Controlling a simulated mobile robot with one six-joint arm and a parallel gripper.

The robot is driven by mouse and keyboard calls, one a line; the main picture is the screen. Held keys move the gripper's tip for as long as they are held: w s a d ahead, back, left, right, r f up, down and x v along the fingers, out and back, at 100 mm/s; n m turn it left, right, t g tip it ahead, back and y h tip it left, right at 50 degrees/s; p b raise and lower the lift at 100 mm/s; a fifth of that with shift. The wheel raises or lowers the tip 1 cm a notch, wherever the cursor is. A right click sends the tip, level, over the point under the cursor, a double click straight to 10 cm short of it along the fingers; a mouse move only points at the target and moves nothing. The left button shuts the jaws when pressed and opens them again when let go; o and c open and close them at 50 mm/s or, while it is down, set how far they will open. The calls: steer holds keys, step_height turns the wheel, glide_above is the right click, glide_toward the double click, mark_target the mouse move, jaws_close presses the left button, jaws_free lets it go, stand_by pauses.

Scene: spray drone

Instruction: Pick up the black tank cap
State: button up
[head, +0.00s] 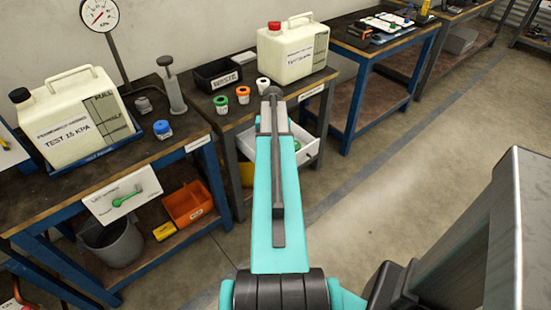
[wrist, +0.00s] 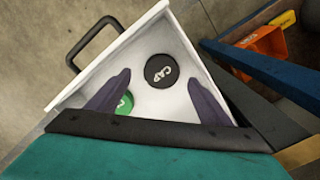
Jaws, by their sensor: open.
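A round black cap (wrist: 160,71) with white "CAP" lettering lies in an open white drawer (wrist: 105,62). A green cap (wrist: 125,104) lies beside it, partly hidden behind my left finger. My gripper (wrist: 158,78) is open over the drawer, one finger on each side of the black cap in the picture. Nothing is visibly held; I cannot tell the height of the fingertips above the cap. In the head view the drawer (head: 308,150) shows under the middle bench, but my arm hides the black cap and my fingers. Another black cap (head: 20,96) sits on the left tank.
The middle bench (head: 215,113) overhangs the drawer and carries a red-capped tank (head: 291,52), a black bin (head: 217,76) and several small coloured-top pieces. The left bench (head: 165,148) has a blue frame and an orange bin (head: 188,203) below. Open floor (head: 400,150) lies to the right.

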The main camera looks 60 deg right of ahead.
steer(key=shift+f+p, duration=0.35)
steer(key=shift+f, duration=2.1)
steer(key=shift+c, duration=0.2)
steer(key=c, duration=1.1)
